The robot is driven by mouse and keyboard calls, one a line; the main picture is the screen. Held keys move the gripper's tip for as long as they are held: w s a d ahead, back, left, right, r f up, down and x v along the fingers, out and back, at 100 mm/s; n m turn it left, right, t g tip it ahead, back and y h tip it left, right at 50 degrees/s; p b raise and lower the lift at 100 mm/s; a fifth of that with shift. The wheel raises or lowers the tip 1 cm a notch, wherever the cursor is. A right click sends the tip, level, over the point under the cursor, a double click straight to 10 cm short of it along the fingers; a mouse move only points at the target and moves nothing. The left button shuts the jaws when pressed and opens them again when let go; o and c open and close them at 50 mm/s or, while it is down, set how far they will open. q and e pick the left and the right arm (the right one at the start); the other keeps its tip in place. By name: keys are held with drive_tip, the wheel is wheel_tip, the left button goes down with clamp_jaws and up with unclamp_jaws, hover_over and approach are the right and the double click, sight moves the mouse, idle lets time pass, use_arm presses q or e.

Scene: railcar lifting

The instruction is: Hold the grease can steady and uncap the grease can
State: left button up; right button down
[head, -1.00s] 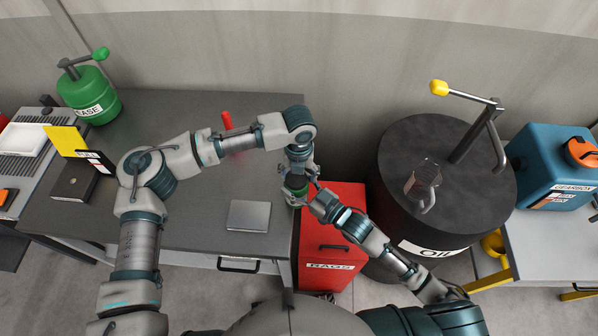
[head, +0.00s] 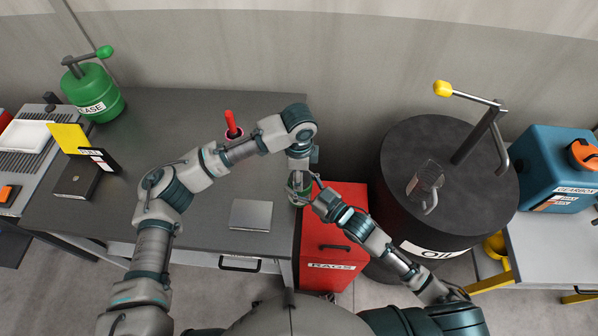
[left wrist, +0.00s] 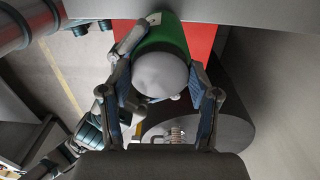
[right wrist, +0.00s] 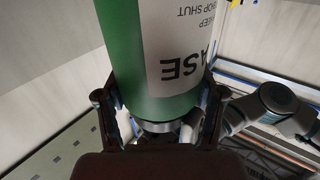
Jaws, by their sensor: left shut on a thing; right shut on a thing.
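The green grease can (head: 297,198) is held in the air in front of my body, near the desk's right edge. In the right wrist view the can (right wrist: 125,60) fills the upper middle, its white label upside down. My right gripper (right wrist: 158,115) is shut on the can, near the end with a grey metal band. In the left wrist view the pale grey cap (left wrist: 160,74) sits at the near end of the green can (left wrist: 168,35). My left gripper (left wrist: 168,92) is shut on the cap from above. I cannot tell whether the cap has loosened.
A red RAGS box (head: 333,255) stands just below and right of the hands. A dark OIL drum (head: 435,205) with a glass jug is right of it. The grey desk (head: 180,225) carries a metal plate (head: 250,215), a red-handled item (head: 231,123) and a green pump can (head: 95,92).

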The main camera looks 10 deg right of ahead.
use_arm(q)
drive_tip(key=n, duration=0.5)
drive_tip(key=shift+w+d+n, duration=0.1)
drive_tip(key=shift+w+n, duration=0.05)
drive_tip(key=shift+n, duration=0.15)
drive_tip(key=n, duration=0.2)
drive_tip(key=shift+n, duration=0.4)
drive_tip(key=n, duration=0.6)
drive_tip(key=shift+a+r+n, duration=0.1)
drive_tip(key=shift+a+n, duration=0.2)
drive_tip(key=shift+a, duration=0.1)
drive_tip(key=shift+r, duration=0.1)
drive_tip(key=shift+s+r, duration=0.2)
drive_tip(key=shift+d+r, duration=0.15)
drive_tip(key=shift+r, duration=0.7)
